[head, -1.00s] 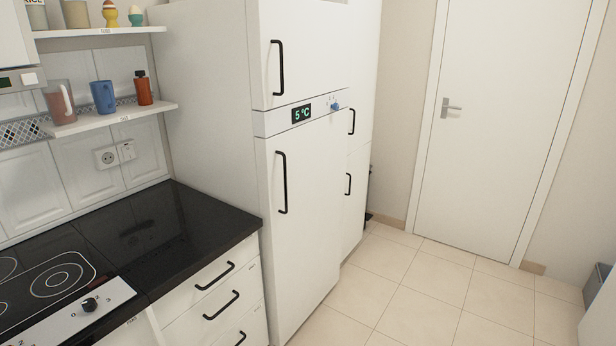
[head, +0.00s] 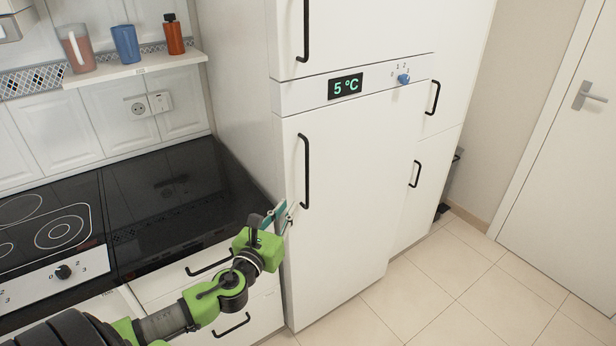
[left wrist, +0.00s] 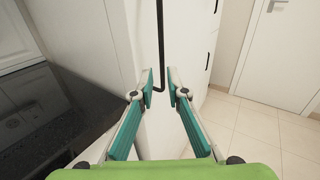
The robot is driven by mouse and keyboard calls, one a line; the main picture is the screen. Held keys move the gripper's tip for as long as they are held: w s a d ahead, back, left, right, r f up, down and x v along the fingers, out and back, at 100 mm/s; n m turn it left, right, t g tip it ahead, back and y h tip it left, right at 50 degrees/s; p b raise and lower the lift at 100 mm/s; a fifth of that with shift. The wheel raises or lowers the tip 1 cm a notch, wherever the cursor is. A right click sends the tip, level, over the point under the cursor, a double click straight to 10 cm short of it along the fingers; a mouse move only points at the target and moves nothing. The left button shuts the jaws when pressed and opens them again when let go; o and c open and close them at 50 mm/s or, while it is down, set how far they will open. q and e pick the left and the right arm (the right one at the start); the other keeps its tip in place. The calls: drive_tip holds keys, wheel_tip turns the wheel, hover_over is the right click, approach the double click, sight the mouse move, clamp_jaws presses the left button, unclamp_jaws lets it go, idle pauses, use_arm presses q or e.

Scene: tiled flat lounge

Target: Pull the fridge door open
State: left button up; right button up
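The fridge door (head: 345,220) is white and stands closed below a panel with a lit display (head: 345,87) reading 5 °C. Its black vertical handle (head: 304,171) is near the door's left edge. My left gripper (head: 284,212) is just left of the handle's lower end in the head view. In the left wrist view the two teal fingers (left wrist: 161,88) are apart, and the lower end of the black handle (left wrist: 160,45) shows beyond and between their tips. I cannot tell whether they touch it. My right gripper is not in view.
A black countertop (head: 180,190) with a hob and white drawers with black handles (head: 210,262) adjoin the fridge on the left. Tall white cabinet doors (head: 432,180) stand to its right. The tiled floor (head: 440,290) in front is clear.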

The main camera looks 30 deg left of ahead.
sight(307, 179)
use_arm(q)
drive_tip(key=x, duration=0.4)
drive_tip(key=r+x, duration=0.1)
drive_tip(key=x, duration=0.3)
drive_tip(key=p+x, duration=0.1)
drive_tip(key=x, duration=0.3)
drive_tip(key=shift+w+d+r, duration=0.15)
drive_tip(key=shift+w+r, duration=0.05)
drive_tip(key=shift+w, duration=0.6)
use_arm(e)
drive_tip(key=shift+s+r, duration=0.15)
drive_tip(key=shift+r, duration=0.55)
use_arm(q)
clamp_jaws()
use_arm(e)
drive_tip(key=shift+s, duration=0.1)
